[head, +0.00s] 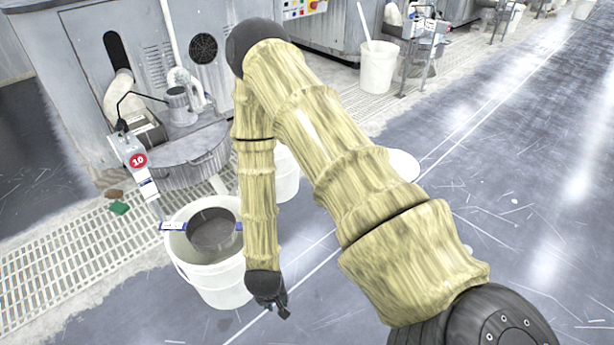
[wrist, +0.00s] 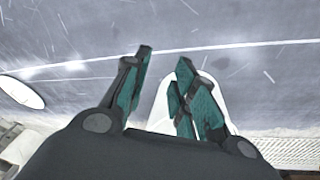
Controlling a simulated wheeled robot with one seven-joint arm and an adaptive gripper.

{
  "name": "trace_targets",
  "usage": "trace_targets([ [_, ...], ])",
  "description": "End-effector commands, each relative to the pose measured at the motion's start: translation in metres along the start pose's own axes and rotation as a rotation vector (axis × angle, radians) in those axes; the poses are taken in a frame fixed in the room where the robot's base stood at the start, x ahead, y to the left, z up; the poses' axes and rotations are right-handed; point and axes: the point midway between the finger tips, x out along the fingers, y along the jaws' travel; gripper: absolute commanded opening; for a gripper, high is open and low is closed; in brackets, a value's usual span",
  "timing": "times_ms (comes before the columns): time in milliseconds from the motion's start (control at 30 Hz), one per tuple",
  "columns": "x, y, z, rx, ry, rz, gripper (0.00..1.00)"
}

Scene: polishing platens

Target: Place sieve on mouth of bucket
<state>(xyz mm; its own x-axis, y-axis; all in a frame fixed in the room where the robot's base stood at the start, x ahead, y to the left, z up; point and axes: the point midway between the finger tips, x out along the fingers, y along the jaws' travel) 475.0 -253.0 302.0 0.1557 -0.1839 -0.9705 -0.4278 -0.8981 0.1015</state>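A white bucket (head: 218,285) stands on the floor at lower left in the head view. A dark grey round sieve (head: 212,231) sits in its mouth, with blue-and-white side tabs at or over the rim on the left and right. Exact contact with the rim is not clear. My gripper (head: 270,300) hangs low, just right of the bucket, apart from the sieve. In the wrist view my gripper (wrist: 165,82) has its fingers spread and nothing between them is held. A white shape, probably the bucket (wrist: 160,108), shows behind the right finger.
A post with a red "10" sign (head: 139,160) stands behind the bucket's left side, by a grey machine (head: 90,60). Another white bucket (head: 287,178) is partly hidden behind my arm. A white round thing (head: 406,166) lies right of it. The floor at right is clear.

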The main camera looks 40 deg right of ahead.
Motion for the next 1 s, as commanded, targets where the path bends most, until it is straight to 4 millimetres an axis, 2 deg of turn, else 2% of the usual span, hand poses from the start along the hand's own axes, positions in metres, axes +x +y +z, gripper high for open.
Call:
trace_targets([
  [33,0.002,0.006,0.023,-0.060,-0.016,-0.009,0.27],
  [200,0.001,0.024,0.088,-0.227,-0.080,-0.067,0.27],
  [300,-0.004,0.034,0.120,-0.301,-0.125,-0.101,0.27],
  [400,-0.009,0.041,0.144,-0.352,-0.164,-0.128,0.27],
  [500,-0.013,0.046,0.159,-0.381,-0.189,-0.144,0.27],
  [600,-0.015,0.047,0.164,-0.391,-0.200,-0.152,0.27],
  [1000,-0.015,0.047,0.164,-0.392,-0.200,-0.152,0.27],
])
